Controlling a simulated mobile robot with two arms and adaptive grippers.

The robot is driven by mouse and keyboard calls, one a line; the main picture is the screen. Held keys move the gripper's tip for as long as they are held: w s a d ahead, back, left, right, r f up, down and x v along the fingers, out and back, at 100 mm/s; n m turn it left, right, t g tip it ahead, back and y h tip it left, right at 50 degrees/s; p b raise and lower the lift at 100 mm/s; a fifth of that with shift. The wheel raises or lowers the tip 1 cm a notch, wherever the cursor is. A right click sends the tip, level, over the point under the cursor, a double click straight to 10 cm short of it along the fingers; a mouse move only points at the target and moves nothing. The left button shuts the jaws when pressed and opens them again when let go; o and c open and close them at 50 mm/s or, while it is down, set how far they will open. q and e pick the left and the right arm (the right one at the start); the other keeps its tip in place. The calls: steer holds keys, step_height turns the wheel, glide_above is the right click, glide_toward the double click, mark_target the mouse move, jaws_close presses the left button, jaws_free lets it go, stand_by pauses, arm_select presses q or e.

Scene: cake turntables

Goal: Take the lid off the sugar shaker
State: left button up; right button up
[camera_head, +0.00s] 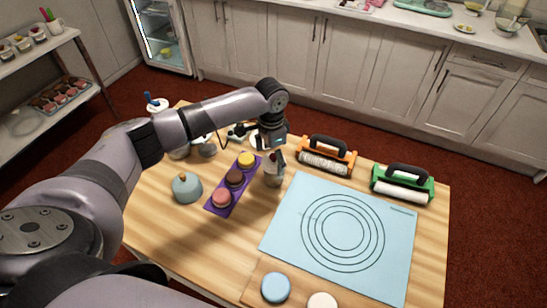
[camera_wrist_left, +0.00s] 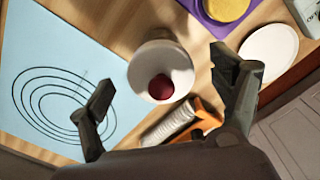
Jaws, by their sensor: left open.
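A whitish, round, cup-like vessel (camera_head: 273,177), which looks like the sugar shaker, stands upright on the table between the purple tray and the blue mat. In the left wrist view the vessel (camera_wrist_left: 147,58) shows from above, with a dark red round piece (camera_wrist_left: 161,87) at its top. I cannot tell whether this piece is the lid's knob. My left gripper (camera_head: 274,156) is above the vessel. In the wrist view its open fingers (camera_wrist_left: 164,78) lie on either side of the vessel, with gaps visible. My right gripper is out of view.
A purple tray (camera_head: 213,208) with macarons lies left of the vessel. A blue mat (camera_head: 290,223) lies at right. An orange-framed roller (camera_head: 327,155) and a green-framed roller (camera_head: 403,184) stand behind the mat. A blue-grey lidded pot (camera_head: 187,188) stands at left.

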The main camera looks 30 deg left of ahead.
arm_select(q)
steer(key=shift+f, duration=0.35)
steer(key=shift+c, duration=0.4)
steer(key=c, duration=0.9)
steer(key=shift+o, duration=0.2)
steer(key=shift+r, duration=0.1)
